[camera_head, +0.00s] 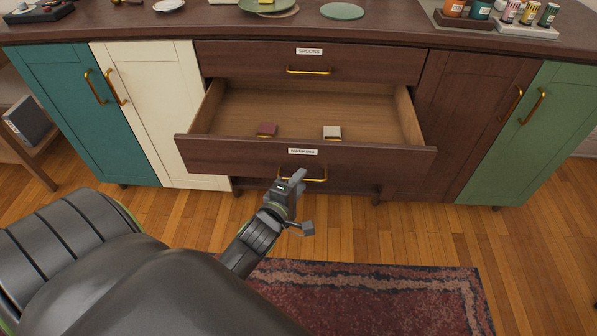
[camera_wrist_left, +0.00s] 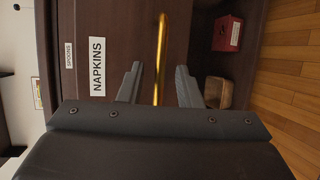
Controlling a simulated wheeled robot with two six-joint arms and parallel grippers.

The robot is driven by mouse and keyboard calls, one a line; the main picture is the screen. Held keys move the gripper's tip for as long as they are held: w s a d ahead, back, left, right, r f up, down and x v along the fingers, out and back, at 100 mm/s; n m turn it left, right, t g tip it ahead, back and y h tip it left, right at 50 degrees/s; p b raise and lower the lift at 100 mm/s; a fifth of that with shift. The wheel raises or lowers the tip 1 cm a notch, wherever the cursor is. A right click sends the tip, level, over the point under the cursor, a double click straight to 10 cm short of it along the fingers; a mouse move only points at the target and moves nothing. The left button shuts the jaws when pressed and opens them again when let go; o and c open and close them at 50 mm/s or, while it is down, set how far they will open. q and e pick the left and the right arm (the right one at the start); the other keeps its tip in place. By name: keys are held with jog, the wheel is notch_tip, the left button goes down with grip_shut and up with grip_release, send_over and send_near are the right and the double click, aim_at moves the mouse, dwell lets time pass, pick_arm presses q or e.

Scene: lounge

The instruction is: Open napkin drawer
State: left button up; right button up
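The napkin drawer (camera_head: 232,153) is pulled well out below the shut spoons drawer (camera_head: 240,61). Its NAPKINS label (camera_head: 303,152) also shows in the left wrist view (camera_wrist_left: 97,65). A red item (camera_head: 267,129) and a cream item (camera_head: 332,132) lie inside. My left gripper (camera_head: 303,203) is at the drawer front, by its gold handle (camera_head: 317,179). In the left wrist view the fingers (camera_wrist_left: 158,85) are spread, with the gold handle (camera_wrist_left: 162,50) showing between them and clear of both. How deep the handle sits between them is unclear. My right gripper is out of view.
Teal (camera_head: 85,115), cream (camera_head: 160,110), brown (camera_head: 470,110) and green (camera_head: 525,130) cabinet doors flank the drawers. Jars and plates stand on the countertop (camera_head: 390,30). A red box (camera_wrist_left: 227,33) and tan container (camera_wrist_left: 217,92) sit below the drawer. A rug (camera_head: 390,295) covers the floor in front.

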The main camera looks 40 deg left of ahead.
pick_arm(q)
jog(key=v, duration=1.7)
jog(key=shift+s+b, duration=0.25)
jog(key=shift+b, duration=0.2)
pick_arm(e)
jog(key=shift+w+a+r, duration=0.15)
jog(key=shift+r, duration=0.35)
